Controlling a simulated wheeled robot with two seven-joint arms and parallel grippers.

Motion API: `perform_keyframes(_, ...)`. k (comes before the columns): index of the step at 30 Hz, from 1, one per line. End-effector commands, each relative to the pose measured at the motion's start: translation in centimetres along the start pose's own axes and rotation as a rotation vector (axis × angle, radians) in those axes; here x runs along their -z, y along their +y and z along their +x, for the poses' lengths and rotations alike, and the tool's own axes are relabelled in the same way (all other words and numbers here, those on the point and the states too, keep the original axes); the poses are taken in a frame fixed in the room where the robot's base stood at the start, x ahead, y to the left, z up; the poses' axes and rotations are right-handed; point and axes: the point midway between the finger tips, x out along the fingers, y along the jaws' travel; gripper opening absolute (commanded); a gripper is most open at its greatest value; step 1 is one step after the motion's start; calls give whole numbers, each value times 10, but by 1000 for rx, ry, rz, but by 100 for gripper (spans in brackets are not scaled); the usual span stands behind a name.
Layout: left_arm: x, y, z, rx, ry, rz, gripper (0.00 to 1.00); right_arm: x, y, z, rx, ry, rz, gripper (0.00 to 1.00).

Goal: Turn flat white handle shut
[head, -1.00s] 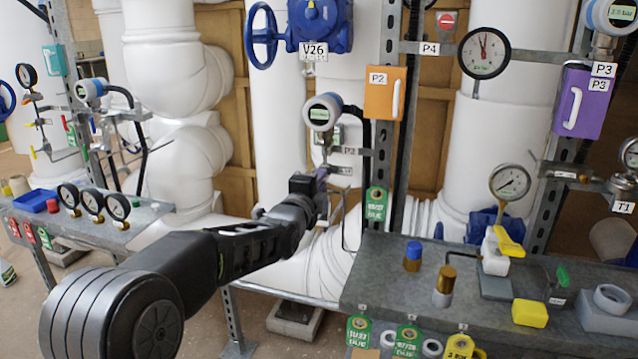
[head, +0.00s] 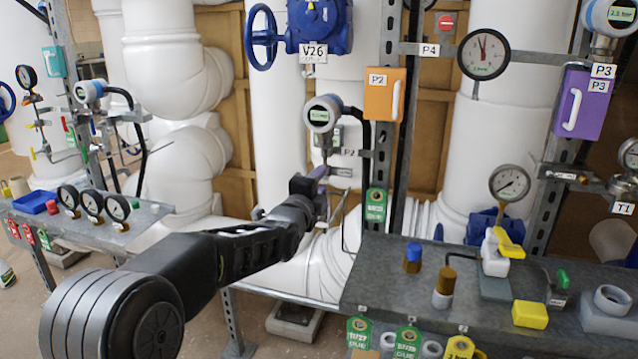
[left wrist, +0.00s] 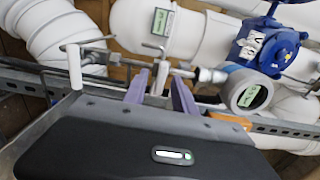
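My left gripper (head: 321,180) reaches into the small pipework below the round digital gauge (head: 321,114). In the left wrist view my left gripper (left wrist: 160,92) has its two purplish fingers apart. A white handle (left wrist: 160,77) on a thin metal pipe shows between them; I cannot tell whether either finger touches it. A second white handle (left wrist: 75,66) stands to the left, outside the fingers. In the head view the gripper hides the handle between its fingers. My right gripper is not in view.
The digital gauge also shows in the left wrist view (left wrist: 247,93), close right of the fingers. A blue valve (left wrist: 268,48) is behind it. A metal rail (head: 388,110) and orange box (head: 384,94) stand right of the hand. A grey bench (head: 400,285) is at lower right.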

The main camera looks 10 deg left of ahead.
Motion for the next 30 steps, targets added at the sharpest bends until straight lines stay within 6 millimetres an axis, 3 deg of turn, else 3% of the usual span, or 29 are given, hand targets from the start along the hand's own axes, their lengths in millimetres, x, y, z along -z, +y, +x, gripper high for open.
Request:
perform_keyframes(5, 0, -1, -8, 1, 0, -2, 33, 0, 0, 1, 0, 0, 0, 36)
perform_keyframes(18, 0, -1, -72, 1, 0, -3, 33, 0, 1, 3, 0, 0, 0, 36)
perform_keyframes(30, 0, 1, -78, -1, 0, 0, 33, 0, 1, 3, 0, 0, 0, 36)
